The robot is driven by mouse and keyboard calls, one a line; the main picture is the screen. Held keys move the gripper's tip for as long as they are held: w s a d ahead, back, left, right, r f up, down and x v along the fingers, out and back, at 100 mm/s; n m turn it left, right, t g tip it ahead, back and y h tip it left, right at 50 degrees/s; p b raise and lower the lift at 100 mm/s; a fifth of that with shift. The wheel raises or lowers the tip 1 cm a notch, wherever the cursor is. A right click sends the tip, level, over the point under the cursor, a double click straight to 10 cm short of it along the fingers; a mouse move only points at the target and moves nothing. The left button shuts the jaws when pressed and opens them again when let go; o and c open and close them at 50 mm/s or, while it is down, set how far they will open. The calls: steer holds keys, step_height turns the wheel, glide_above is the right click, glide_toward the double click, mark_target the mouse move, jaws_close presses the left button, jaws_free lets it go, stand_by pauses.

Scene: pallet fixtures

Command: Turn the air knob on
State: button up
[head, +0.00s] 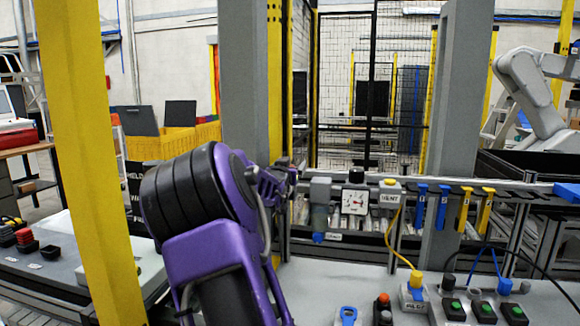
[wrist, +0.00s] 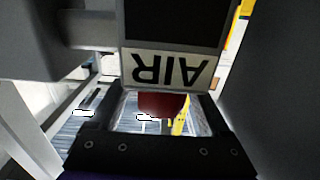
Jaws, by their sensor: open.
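The AIR label (wrist: 170,70) appears upside down in the wrist view, on a dark box. A dark red knob (wrist: 163,104) shows just below the label, near the middle of the picture. Black parts of my gripper lie left, right and below the knob; I cannot tell whether they touch it. In the head view my gripper (head: 276,182) is open at the left end of the rail, beyond my purple arm. The arm and gripper hide the knob there.
A grey regulator with a white gauge (head: 355,201) and a yellow-topped vent block (head: 389,194) stand right of my gripper. Blue tags (head: 421,207) and yellow tags (head: 464,209) hang farther right. A yellow post (head: 90,150) and grey posts stand nearby. Push buttons (head: 484,310) sit on the bench.

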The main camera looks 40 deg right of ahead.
jaws_close()
stand_by(0.4)
